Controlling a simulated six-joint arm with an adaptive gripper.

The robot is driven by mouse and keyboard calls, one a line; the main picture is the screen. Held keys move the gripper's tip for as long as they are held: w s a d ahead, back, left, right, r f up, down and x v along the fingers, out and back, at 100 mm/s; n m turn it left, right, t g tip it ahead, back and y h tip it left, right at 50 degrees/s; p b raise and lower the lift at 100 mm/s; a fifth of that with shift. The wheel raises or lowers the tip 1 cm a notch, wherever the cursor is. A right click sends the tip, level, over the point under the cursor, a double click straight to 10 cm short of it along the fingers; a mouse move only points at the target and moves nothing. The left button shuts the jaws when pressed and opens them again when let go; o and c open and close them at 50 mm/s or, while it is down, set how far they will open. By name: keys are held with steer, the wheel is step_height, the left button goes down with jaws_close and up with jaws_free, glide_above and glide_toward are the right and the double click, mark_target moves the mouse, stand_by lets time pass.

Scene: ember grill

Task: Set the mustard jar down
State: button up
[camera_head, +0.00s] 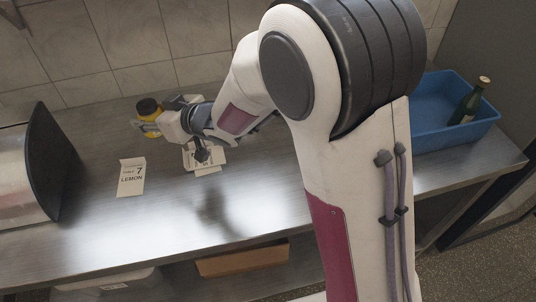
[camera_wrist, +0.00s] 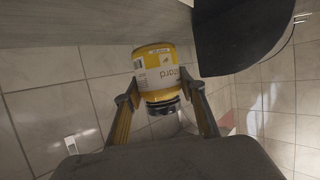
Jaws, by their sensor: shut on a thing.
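The mustard jar (camera_head: 151,114) is yellow with a black lid, at the back of the steel counter (camera_head: 165,225) near the tiled wall. My gripper (camera_head: 149,124) is shut on it. In the wrist view the mustard jar (camera_wrist: 161,70) sits between the two fingers of my gripper (camera_wrist: 160,98), its label partly readable and its dark lid towards the bottom of the picture. The counter surface shows along the top of that view, close to the jar's base. I cannot tell whether the base touches it. My arm hides part of the counter in the head view.
A card reading "7 LEMON" (camera_head: 131,178) lies on the counter, and another card (camera_head: 208,168) lies partly under my arm. A metal appliance with a dark side (camera_head: 50,160) stands at left. A blue bin (camera_head: 428,130) with a green bottle (camera_head: 467,104) is at right. The front middle is clear.

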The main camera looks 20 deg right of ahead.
steer(key=d+m+t+h, duration=0.2)
steer(key=d+m, duration=0.1)
steer(key=d, duration=2.9)
steer(key=s+a+n+g+y, duration=0.1)
steer(key=s+n+g+y, duration=0.1)
steer(key=s, duration=0.5)
steer(key=shift+a+n, duration=0.3)
steer(key=shift+n, duration=0.3)
steer(key=shift+f, duration=0.2)
steer(key=shift+f, duration=2.85)
steer(key=shift+f, duration=0.15)
steer(key=shift+f, duration=1.95)
